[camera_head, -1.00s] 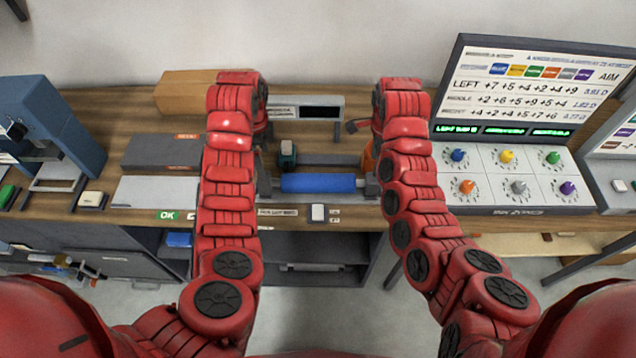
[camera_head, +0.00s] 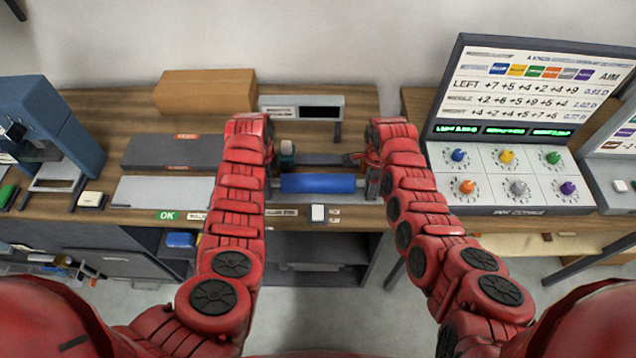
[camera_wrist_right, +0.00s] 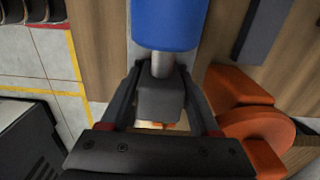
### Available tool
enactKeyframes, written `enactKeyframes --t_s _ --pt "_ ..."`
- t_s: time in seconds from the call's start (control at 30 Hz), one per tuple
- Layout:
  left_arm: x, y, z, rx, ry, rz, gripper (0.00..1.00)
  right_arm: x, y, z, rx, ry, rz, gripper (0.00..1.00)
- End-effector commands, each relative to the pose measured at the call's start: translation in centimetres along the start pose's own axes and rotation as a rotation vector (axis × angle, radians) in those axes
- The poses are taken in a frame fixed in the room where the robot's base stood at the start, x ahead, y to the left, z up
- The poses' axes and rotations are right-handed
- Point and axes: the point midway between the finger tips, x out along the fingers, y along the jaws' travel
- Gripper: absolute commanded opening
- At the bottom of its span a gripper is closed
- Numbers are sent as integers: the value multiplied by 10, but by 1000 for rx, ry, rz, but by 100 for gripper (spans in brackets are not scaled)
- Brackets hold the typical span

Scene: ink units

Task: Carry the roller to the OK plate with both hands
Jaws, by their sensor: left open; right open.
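The blue roller (camera_head: 318,183) lies level on the bench between my two arms. In the right wrist view its blue body (camera_wrist_right: 168,22) runs into a grey shaft and a dark end block (camera_wrist_right: 160,98). My right gripper (camera_wrist_right: 160,112) is open, with one finger on each side of that block. My left gripper (camera_head: 273,184) is at the roller's left end; it is open, its fingers mostly hidden by my arm. The OK plate (camera_head: 150,190) is a flat light grey plate with a green OK label, left of my left arm.
A dark plate (camera_head: 170,151) with a red label lies behind the OK plate. A cardboard box (camera_head: 205,92) and a grey display unit (camera_head: 302,106) stand at the back. A small white switch (camera_head: 318,213) sits at the front edge. A knob console (camera_head: 510,178) is right.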

Motion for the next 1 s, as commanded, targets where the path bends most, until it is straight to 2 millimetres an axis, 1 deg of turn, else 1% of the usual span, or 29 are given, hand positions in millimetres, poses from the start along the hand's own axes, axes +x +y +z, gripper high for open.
enactKeyframes --t_s 0.17,0.27,0.3,0.37,0.5,0.53,0.67,0.7,1.0 --pt "0 0 0 0 0 -1 90 0 0 0 0 0 0 62" --pt "-1 0 0 0 0 -1 74 0 0 0 0 0 0 46" --pt "-1 0 0 0 0 -1 67 0 0 0 0 0 0 39" --pt "-1 -1 0 0 0 -2 56 0 0 0 0 0 0 28" --pt "-1 -1 0 0 0 -2 31 -1 0 0 0 1 0 3" --pt "-1 -1 0 0 0 -2 25 -1 0 0 0 1 0 0" --pt "-1 -1 0 0 0 -2 2 -1 0 0 0 1 0 0" --pt "-1 -1 0 0 0 -2 0 -1 0 0 0 1 0 0" --pt "-2 -1 0 0 1 -3 0 -2 0 0 0 1 -1 0"
